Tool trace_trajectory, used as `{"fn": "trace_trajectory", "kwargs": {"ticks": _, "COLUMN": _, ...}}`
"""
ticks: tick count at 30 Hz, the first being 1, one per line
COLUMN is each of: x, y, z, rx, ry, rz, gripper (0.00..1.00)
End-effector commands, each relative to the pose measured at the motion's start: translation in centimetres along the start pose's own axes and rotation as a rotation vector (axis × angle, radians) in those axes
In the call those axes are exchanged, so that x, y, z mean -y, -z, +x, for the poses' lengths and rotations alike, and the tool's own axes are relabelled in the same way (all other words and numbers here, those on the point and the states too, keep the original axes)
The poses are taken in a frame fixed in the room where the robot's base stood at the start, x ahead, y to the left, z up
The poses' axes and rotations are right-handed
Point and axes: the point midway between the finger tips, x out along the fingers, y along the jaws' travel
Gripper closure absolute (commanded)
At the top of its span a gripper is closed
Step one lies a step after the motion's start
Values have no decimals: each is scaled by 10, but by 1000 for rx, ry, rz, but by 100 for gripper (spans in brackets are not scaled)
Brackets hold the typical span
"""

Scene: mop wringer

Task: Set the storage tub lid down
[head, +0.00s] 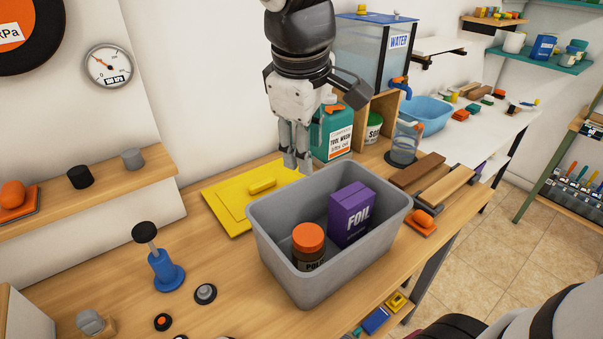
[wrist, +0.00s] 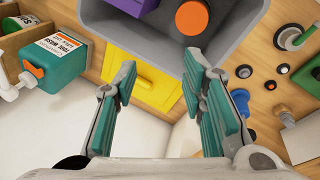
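The storage tub lid is a yellow panel (head: 232,206) with a raised bar handle (head: 262,186). It appears to lie flat on the wooden bench, behind the tub and by the wall; the tub hides part of its near side. The grey storage tub (head: 280,268) stands open, holding a purple FOIL box (head: 351,214) and an orange-capped jar (head: 308,246). My gripper (head: 297,166) points down near the lid's right end, above and behind the tub. In the wrist view my gripper (wrist: 163,72) has its fingers wide apart, with nothing between them; the lid (wrist: 162,92) shows below, beyond the fingers.
A teal tool-wash jug (head: 338,131) stands close right of my gripper, near the water tank (head: 372,56). Wooden blocks (head: 445,187) and an orange item (head: 422,219) lie right of the tub. A blue plunger-like stand (head: 165,268) and small knobs occupy the left bench.

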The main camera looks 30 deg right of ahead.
Motion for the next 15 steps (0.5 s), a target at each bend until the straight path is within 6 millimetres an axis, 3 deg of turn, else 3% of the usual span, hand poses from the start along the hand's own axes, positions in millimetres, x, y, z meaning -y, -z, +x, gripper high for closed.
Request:
{"fn": "trace_trajectory", "kwargs": {"ticks": 1, "x": 10, "y": -18, "z": -6, "rx": -29, "ry": 3, "rz": 86, "gripper": 62}}
{"fn": "trace_trajectory", "kwargs": {"ticks": 6, "x": 45, "y": -66, "z": -10, "rx": -111, "ry": 42, "rz": 370, "gripper": 62}}
{"fn": "trace_trajectory", "kwargs": {"ticks": 10, "x": 67, "y": -90, "z": -7, "rx": -157, "ry": 77, "rz": 534, "gripper": 62}}
{"fn": "trace_trajectory", "kwargs": {"ticks": 15, "x": 83, "y": -103, "z": -2, "rx": -188, "ry": 105, "rz": 645, "gripper": 62}}
